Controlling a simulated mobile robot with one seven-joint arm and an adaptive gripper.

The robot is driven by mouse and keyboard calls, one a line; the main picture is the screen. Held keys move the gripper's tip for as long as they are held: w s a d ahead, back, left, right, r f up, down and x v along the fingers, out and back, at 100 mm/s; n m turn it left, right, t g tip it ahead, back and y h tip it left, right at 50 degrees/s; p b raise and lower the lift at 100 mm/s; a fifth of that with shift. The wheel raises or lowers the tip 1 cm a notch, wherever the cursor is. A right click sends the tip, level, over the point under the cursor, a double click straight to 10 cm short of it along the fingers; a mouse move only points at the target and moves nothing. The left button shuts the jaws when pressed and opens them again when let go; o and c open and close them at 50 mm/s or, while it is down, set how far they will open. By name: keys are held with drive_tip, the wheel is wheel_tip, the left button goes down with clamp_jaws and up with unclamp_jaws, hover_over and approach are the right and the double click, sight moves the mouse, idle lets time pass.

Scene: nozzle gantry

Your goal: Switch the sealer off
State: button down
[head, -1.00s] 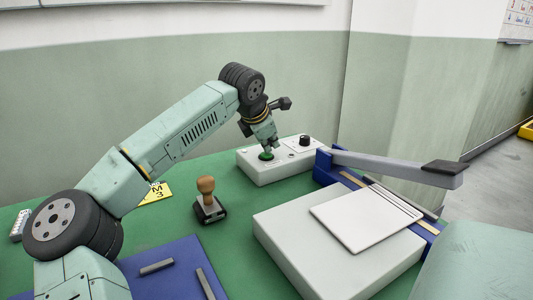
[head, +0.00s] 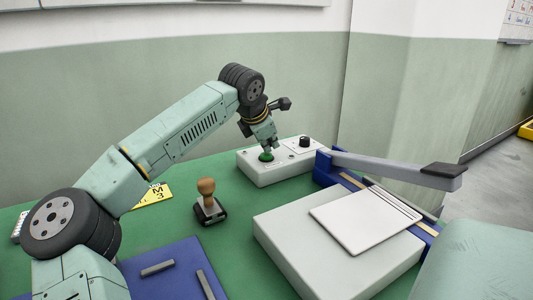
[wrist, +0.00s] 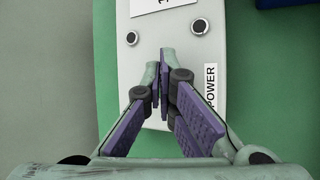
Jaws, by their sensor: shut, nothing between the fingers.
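The sealer's control box (head: 270,172) is a pale box at the back of the green table. A green button (head: 266,157) is on its top near the left end, and a black knob (head: 305,141) is further right. My gripper (head: 268,150) points down over the green button, with its tips at or just above it; I cannot tell if they touch. In the wrist view the fingers (wrist: 163,62) are closed together and empty over the box. A POWER label (wrist: 211,88) lies beside them. The green button is hidden there behind the fingers.
Two small round fittings show on the box in the wrist view, left (wrist: 132,38) and right (wrist: 200,26). A blue-framed machine with a grey lever (head: 400,168) stands right of the box. A wooden-handled stamp (head: 207,200) and a blue mat (head: 180,258) are nearer.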

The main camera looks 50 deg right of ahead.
sight(269, 154)
drive_tip(key=shift+r+p, duration=2.3)
drive_tip(key=shift+r, duration=0.75)
drive_tip(key=shift+f, duration=0.15)
